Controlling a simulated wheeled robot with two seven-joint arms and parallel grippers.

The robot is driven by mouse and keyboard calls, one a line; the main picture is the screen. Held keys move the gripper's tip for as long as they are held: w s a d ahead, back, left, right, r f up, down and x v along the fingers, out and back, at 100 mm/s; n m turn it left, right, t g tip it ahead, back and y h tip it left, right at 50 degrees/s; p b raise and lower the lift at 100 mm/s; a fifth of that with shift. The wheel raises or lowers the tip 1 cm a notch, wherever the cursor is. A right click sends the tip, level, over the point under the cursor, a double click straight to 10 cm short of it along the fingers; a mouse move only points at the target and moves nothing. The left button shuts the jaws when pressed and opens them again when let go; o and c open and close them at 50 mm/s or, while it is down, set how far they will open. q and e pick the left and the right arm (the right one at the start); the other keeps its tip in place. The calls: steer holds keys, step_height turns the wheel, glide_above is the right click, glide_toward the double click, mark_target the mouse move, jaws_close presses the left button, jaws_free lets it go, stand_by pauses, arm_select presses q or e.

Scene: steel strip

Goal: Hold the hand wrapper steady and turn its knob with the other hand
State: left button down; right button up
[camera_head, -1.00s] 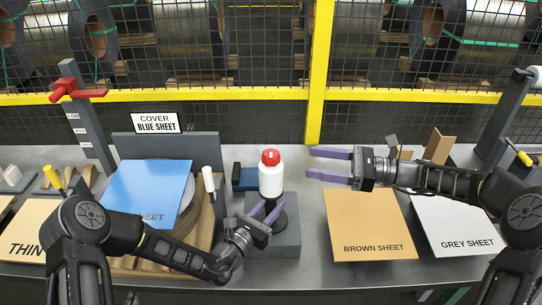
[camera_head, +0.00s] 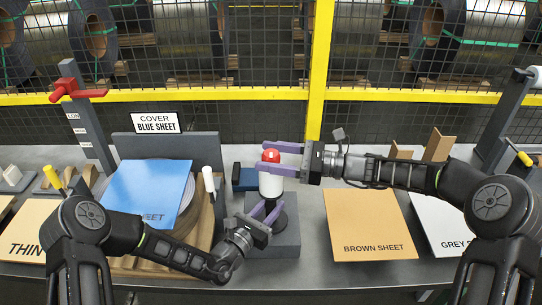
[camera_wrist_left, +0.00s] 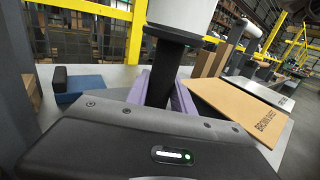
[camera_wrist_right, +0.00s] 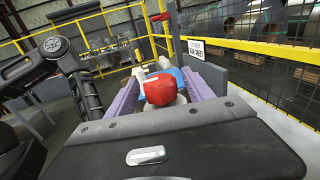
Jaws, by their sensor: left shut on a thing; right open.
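The hand wrapper stands upright on a grey block (camera_head: 285,240), with a white body (camera_head: 270,185) and a red knob (camera_head: 271,156) on top. My left gripper (camera_head: 268,212) is shut on its dark lower stem; the left wrist view shows the purple fingers on either side of the stem (camera_wrist_left: 165,75). My right gripper (camera_head: 282,158) is open at knob height, with its purple fingers on the far and near sides of the knob. In the right wrist view the red knob (camera_wrist_right: 165,90) lies between the open fingers. I cannot tell whether they touch it.
A blue sheet (camera_head: 150,190) lies on a wooden stand at left, near a white-handled post (camera_head: 209,182). A dark blue block (camera_head: 245,178) sits behind the wrapper. A brown sheet (camera_head: 370,225) and a grey sheet (camera_head: 440,238) lie at right. A yellow-framed mesh fence (camera_head: 318,75) stands behind.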

steer(key=shift+c, duration=0.2)
jaws_close()
stand_by(0.4)
steer(key=shift+r+m+t, duration=0.1)
steer(key=shift+m+t, duration=0.3)
steer(key=shift+t, duration=0.2)
steer(key=m+t+h, duration=0.1)
steer(key=t, duration=0.1)
steer(key=shift+m+t, duration=0.4)
steer(key=m+t+h, duration=0.1)
steer(key=t, duration=0.1)
steer(key=m+t+h, duration=0.1)
steer(key=m, duration=0.1)
steer(key=m+t+h, duration=0.1)
steer(key=t+h, duration=0.1)
steer(key=shift+s+a+r+t, duration=0.1)
steer(key=shift+s+a+t, duration=0.05)
steer(key=shift+a+t, duration=0.15)
steer(key=shift+d+m+t+h, duration=0.15)
steer(key=shift+m+t+h, duration=0.85)
steer(key=shift+m+h, duration=0.1)
